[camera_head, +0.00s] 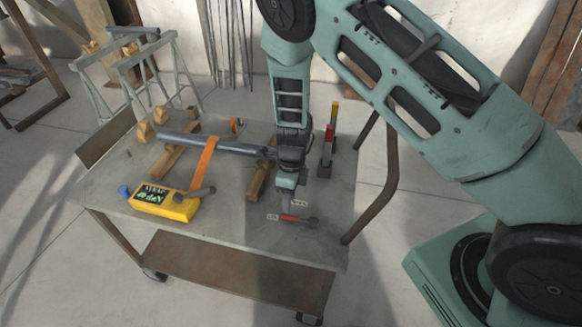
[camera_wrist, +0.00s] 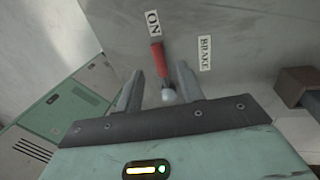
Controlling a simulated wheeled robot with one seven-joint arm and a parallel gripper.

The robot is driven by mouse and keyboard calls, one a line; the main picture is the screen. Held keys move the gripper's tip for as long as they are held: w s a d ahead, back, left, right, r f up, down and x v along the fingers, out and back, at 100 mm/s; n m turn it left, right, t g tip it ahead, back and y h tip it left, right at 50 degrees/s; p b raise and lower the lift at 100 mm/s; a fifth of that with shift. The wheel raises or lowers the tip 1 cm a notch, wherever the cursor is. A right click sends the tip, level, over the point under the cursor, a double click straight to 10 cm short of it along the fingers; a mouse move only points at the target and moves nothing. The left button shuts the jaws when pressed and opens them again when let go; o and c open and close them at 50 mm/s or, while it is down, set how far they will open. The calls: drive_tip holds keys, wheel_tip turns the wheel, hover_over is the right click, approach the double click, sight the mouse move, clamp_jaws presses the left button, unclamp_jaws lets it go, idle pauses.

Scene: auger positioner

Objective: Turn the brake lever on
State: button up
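The brake lever (camera_head: 293,218) has a red handle and a grey rounded end, and it sits on the table top near the front right edge. In the wrist view, its red handle (camera_wrist: 157,58) points toward the white "ON" label (camera_wrist: 153,22). The "BRAKE" label (camera_wrist: 205,52) is to the right of the handle there. My gripper (camera_wrist: 160,82) is open, with one finger on each side of the lever's grey end in the picture. I cannot tell if either finger touches it. In the head view, my gripper (camera_head: 287,200) points down just behind the lever.
Red and yellow upright parts (camera_head: 330,135) stand right of my gripper. A bent rail (camera_head: 391,170) borders the right side.

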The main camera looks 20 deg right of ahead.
wheel_tip(320, 180, up, 12)
drive_tip(key=w+d, duration=0.1)
drive_tip(key=w, duration=0.1)
drive_tip(key=shift+d+b, duration=0.25)
drive_tip(key=shift+b, duration=0.05)
drive_tip(key=shift+r, duration=0.1)
drive_tip(key=s+a+r+n+y, duration=0.1)
drive_tip(key=s+a+r+n, duration=0.7)
drive_tip(key=s+r+n, duration=0.45)
drive_tip(key=s+r+n+t+h, duration=0.1)
drive_tip(key=s+r+n, duration=0.1)
drive_tip(key=s+n, duration=0.5)
drive_tip(key=s+d+r+n, duration=0.1)
drive_tip(key=s+r+n, duration=0.1)
drive_tip(key=s+n, duration=0.5)
drive_tip(key=n, duration=0.6)
drive_tip(key=shift+d+t+h, duration=0.15)
drive_tip(key=shift+t+h, duration=0.25)
drive_tip(key=shift+n, duration=0.25)
